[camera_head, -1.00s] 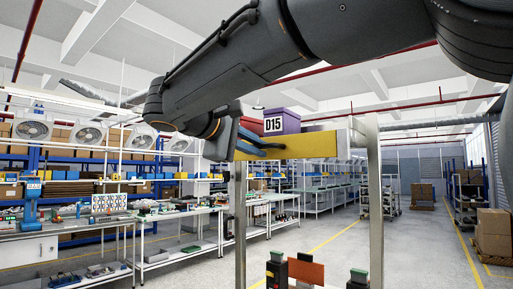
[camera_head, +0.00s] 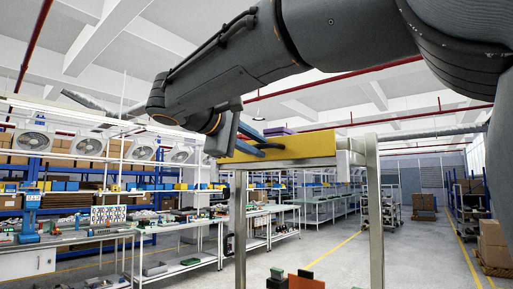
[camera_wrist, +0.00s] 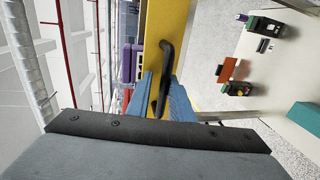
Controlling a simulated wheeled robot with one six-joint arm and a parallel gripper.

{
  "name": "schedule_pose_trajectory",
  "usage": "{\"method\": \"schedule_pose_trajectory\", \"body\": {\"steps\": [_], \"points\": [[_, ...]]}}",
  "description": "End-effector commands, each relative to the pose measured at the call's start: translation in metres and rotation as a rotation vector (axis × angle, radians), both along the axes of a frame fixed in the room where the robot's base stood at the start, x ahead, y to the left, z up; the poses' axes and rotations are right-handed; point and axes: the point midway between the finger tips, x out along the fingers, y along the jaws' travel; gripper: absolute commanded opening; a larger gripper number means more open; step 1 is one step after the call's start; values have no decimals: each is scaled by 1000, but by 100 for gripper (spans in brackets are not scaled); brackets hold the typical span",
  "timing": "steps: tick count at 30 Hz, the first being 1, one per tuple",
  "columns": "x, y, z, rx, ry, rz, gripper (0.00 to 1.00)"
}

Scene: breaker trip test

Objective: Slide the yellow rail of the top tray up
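The yellow rail (camera_head: 290,147) runs across the top tray's metal frame (camera_head: 372,205) in the head view, standing above a grey crossbar. It also fills a strip of the wrist view (camera_wrist: 168,18). A black handle (camera_wrist: 167,58) is fixed to the rail. My gripper (camera_head: 255,143), with its blue fingers, is at the left part of the rail. In the wrist view its fingers (camera_wrist: 160,80) are on both sides of the handle, closed around it. The purple bin (camera_head: 279,131) is mostly hidden behind the rail, with only its top showing.
Below the rail, the table (camera_wrist: 262,75) holds an orange plate (camera_wrist: 227,70) and black devices with green parts (camera_wrist: 266,27). Workbenches (camera_head: 175,262) line the left. Open floor (camera_head: 425,262) lies to the right.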

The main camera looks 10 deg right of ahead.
Motion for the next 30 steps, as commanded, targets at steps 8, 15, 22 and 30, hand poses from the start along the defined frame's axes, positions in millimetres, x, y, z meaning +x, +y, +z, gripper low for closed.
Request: {"method": "schedule_pose_trajectory", "body": {"steps": [8, 15, 22, 30], "points": [[-3, 4, 0, 1, 1, 1, 18], [-28, 30, 6, 1, -1, 4, 18], [-49, 50, 13, 0, 0, 3, 18], [-55, 54, 16, 0, 0, 0, 18]]}}
